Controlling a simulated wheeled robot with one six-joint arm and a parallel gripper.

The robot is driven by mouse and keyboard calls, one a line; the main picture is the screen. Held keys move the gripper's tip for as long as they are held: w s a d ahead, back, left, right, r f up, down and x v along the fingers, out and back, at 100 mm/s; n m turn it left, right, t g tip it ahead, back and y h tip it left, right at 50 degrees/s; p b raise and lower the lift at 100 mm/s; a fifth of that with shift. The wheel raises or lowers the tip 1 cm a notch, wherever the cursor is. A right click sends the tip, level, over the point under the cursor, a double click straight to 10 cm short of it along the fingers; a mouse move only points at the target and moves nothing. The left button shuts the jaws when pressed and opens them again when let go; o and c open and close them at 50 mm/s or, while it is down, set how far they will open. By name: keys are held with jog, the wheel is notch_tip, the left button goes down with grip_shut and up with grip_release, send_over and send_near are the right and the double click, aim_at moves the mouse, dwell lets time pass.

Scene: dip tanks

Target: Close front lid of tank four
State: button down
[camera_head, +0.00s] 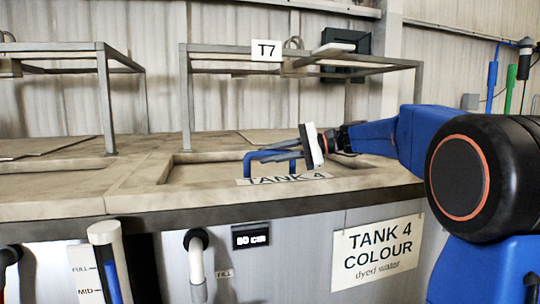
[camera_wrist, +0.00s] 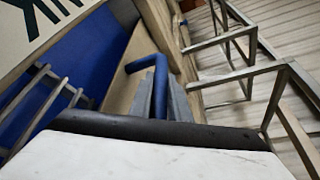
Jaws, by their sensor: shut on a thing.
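The blue bar handle (camera_head: 247,165) of the front lid stands up at tank four, behind the "TANK 4" label (camera_head: 284,179). My gripper (camera_head: 276,154) reaches in from the right and is shut on this handle. In the wrist view the grey fingers (camera_wrist: 160,98) meet the blue handle (camera_wrist: 148,64), with a tan board, which looks like the lid (camera_wrist: 130,72), beneath it. My white gripper body hides part of the lid and handle. The lid looks low in the opening; I cannot tell whether it lies fully flat.
The tank's front bears a "TANK 4 COLOUR" sign (camera_head: 378,250), a white pipe (camera_head: 196,265) and a display (camera_head: 250,236). The rim left of the opening is clear.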

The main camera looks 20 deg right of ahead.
jog(key=c, duration=1.7)
grip_release()
jog(key=shift+o, duration=0.2)
jog(key=shift+d, duration=0.1)
jog(key=v, duration=1.7)
jog(key=shift+s, duration=0.15)
